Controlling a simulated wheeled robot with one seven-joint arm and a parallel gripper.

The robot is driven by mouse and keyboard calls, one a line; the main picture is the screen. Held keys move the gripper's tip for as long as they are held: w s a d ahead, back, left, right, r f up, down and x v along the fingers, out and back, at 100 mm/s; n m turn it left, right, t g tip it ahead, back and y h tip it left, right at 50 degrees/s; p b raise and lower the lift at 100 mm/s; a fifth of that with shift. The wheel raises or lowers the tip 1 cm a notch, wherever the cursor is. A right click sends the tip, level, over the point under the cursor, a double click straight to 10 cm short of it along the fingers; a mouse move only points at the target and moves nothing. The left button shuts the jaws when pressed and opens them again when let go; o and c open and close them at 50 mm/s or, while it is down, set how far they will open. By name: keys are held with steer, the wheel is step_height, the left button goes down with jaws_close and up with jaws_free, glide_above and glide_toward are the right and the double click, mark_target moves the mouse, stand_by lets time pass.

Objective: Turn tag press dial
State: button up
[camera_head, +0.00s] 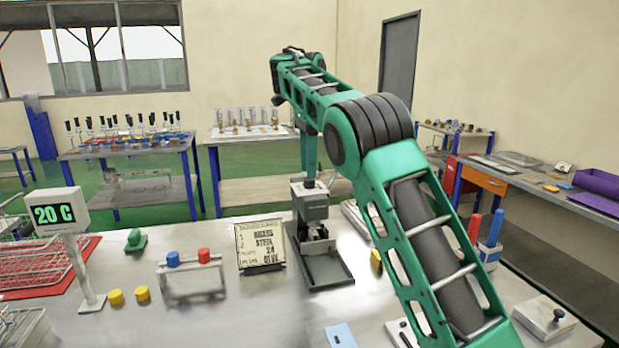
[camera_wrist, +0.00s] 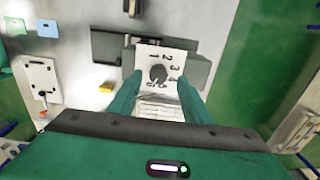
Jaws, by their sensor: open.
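The tag press (camera_head: 312,205) is a grey upright block on a flat dark base, standing mid-bench in the head view. Its dial (camera_wrist: 158,73) is a round dark knob on a white plate with numerals 1 to 4, seen from above in the wrist view. Which numeral it points to is too small to tell. My gripper (camera_wrist: 160,84) is open above the press, its green fingers on the left and right of the dial. I cannot tell whether they touch it. In the head view the fingertips cannot be made out.
A card with printed text (camera_head: 260,246) stands just left of the press. A yellow piece (camera_head: 376,260) lies to its right, with a blue plate (camera_head: 341,335) in front. A rack with blue and red caps (camera_head: 191,270) and a temperature display (camera_head: 56,212) stand further left.

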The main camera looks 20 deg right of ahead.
mark_target(310, 183)
steer(key=shift+f, duration=1.7)
steer(key=shift+c, duration=0.2)
steer(key=c, duration=1)
steer(key=shift+d, duration=0.25)
steer(key=shift+a+r, duration=0.1)
